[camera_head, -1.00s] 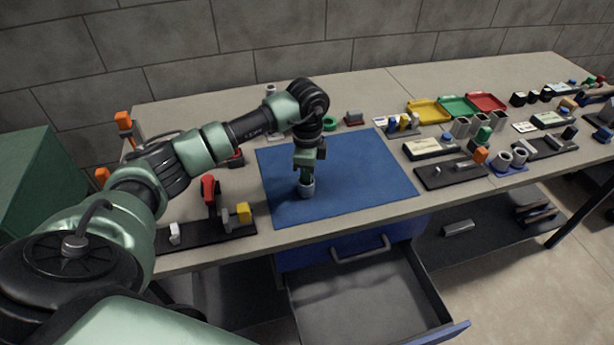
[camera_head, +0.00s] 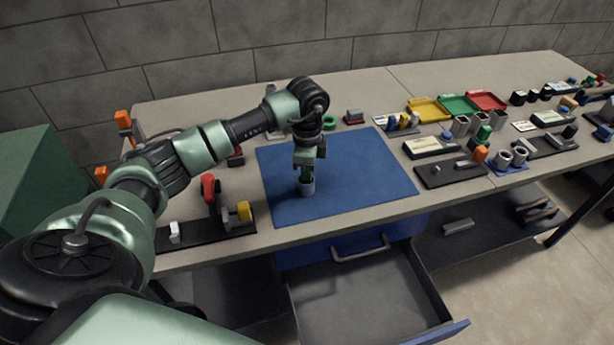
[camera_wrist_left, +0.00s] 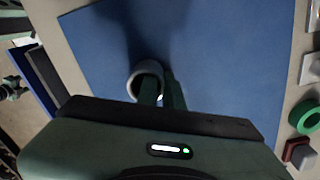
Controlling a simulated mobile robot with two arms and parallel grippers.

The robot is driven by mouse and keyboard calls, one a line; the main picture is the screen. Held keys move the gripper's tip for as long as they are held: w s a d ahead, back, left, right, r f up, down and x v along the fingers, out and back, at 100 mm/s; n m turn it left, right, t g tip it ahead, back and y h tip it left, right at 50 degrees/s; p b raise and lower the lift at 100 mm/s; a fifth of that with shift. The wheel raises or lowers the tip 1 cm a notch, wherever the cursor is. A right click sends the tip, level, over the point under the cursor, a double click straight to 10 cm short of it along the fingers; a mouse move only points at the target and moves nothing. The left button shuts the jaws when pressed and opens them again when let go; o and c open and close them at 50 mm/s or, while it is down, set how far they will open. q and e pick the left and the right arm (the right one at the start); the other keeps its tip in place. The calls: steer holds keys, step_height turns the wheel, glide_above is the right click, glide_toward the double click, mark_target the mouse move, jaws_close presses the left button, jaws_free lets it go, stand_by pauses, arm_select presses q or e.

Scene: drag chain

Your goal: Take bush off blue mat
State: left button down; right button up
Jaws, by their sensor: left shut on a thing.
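The blue mat (camera_head: 365,175) lies on the workbench and also fills much of the left wrist view (camera_wrist_left: 220,60). The bush (camera_head: 306,188) is a short grey ring on the mat's front left part; its round rim shows in the left wrist view (camera_wrist_left: 134,78). My left gripper (camera_head: 306,178) points down at the bush and is shut on its wall, with one finger inside the ring in the left wrist view (camera_wrist_left: 160,98). I cannot tell whether the bush touches the mat. My right gripper is out of view.
A black fixture with a red clamp (camera_head: 209,190) and a yellow block (camera_head: 243,211) stands left of the mat. A green ring (camera_head: 329,122) lies behind it. Yellow, green and red trays (camera_head: 428,111) stand at the back right. An open drawer (camera_head: 365,290) juts out below the front edge.

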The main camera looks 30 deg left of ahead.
arm_select(q)
steer(key=shift+w+r, duration=0.1)
steer(key=shift+r, duration=0.1)
stand_by(0.7)
steer(key=shift+r+p, duration=2)
steer(key=shift+r, duration=0.35)
